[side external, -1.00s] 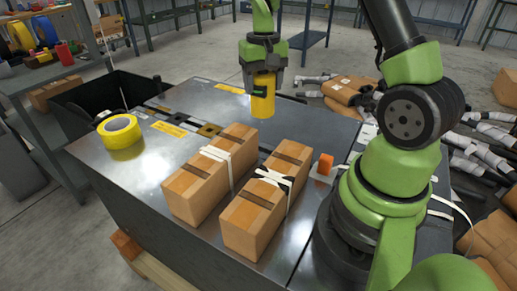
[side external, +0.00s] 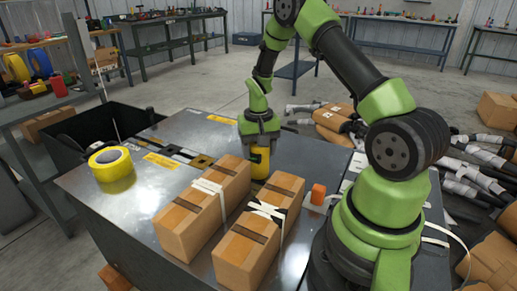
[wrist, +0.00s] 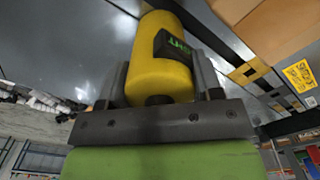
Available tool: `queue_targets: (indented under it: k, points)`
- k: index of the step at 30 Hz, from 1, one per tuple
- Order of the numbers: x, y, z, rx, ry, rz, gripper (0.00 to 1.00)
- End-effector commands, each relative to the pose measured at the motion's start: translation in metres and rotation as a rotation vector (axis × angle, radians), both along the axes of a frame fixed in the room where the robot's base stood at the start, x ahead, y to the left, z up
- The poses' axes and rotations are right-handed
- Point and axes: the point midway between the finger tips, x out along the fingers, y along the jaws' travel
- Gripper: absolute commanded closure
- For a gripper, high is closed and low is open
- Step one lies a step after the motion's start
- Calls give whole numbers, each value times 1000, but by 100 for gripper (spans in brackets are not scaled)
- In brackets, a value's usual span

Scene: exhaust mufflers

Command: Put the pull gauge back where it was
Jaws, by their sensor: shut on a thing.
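The pull gauge (side external: 260,167) is a yellow cylinder-like body held upright under my gripper (side external: 260,148). It is just behind the two cardboard boxes in the side external view, low over the metal bench top. Its lower end is partly hidden by the boxes, so I cannot tell whether it touches the bench. In the wrist view, my gripper (wrist: 162,92) is shut around the pull gauge (wrist: 158,65), whose dark display with green characters faces right.
Two strapped cardboard boxes (side external: 203,210) (side external: 258,230) stand close in front of the gauge. A yellow tape roll (side external: 111,165) lies at the left of the bench top (side external: 140,205). A small orange block (side external: 318,193) is near my base. Flat plates (side external: 185,153) lie left of the gauge.

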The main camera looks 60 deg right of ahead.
Motion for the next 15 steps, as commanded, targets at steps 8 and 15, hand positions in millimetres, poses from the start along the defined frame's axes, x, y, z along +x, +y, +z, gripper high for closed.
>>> queue_targets:
  k: [8,15]
  points:
    - [0,0,-3,0,0,0,18]
    - [0,0,-3,0,0,1,15]
